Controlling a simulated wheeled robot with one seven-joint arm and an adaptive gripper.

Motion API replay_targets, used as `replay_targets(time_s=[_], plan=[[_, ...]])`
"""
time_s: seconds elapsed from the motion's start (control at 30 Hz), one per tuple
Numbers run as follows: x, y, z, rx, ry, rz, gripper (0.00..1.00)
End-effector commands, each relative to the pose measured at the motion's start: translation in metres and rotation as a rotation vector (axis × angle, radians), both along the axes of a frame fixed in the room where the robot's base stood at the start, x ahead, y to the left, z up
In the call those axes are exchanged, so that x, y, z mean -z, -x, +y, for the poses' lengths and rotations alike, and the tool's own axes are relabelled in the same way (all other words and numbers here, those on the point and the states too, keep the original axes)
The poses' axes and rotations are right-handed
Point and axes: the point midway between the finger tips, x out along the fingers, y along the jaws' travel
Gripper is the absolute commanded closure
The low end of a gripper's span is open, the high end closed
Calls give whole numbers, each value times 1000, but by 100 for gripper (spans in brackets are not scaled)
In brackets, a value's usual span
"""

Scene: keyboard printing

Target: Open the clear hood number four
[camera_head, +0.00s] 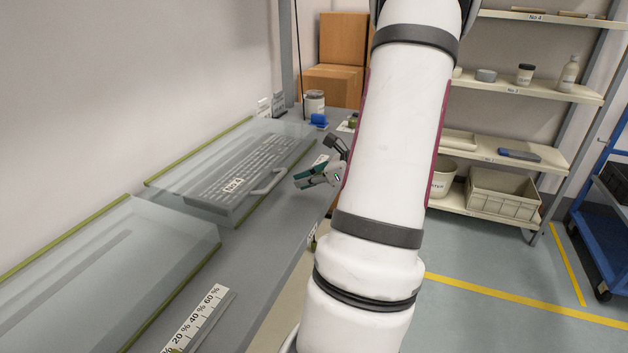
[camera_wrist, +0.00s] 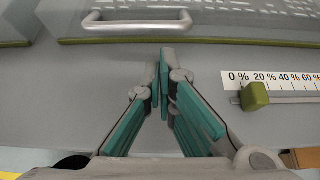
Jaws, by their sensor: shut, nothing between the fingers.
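The clear hood labelled No.4 (camera_head: 232,184) sits on the grey bench and covers a keyboard. Its lower edge rests near the bench top, so it looks shut. Its handle (camera_head: 268,181) is on the side facing my arm; in the wrist view the metal handle (camera_wrist: 137,20) runs across the upper left. My gripper (camera_head: 301,179) is to the right of the handle, apart from it. In the wrist view its teal fingertips (camera_wrist: 165,55) are together, with nothing between them, below the handle's right end.
Another clear hood (camera_head: 100,265) stands nearer on the bench. A percent scale with a green slider (camera_wrist: 255,96) lies right of my gripper in the wrist view. A blue object (camera_head: 318,119) and a jar (camera_head: 314,102) stand at the bench's far end. Shelves (camera_head: 520,160) stand at the right.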

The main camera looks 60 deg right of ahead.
Motion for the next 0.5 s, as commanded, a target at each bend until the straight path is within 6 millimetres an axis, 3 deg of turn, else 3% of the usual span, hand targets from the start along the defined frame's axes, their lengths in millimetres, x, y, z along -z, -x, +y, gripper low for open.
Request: replay_targets(time_s=[0.2,0.5], plan=[[16,-26,2,-1,-1,0,100],[21,-35,3,-1,1,1,100]])
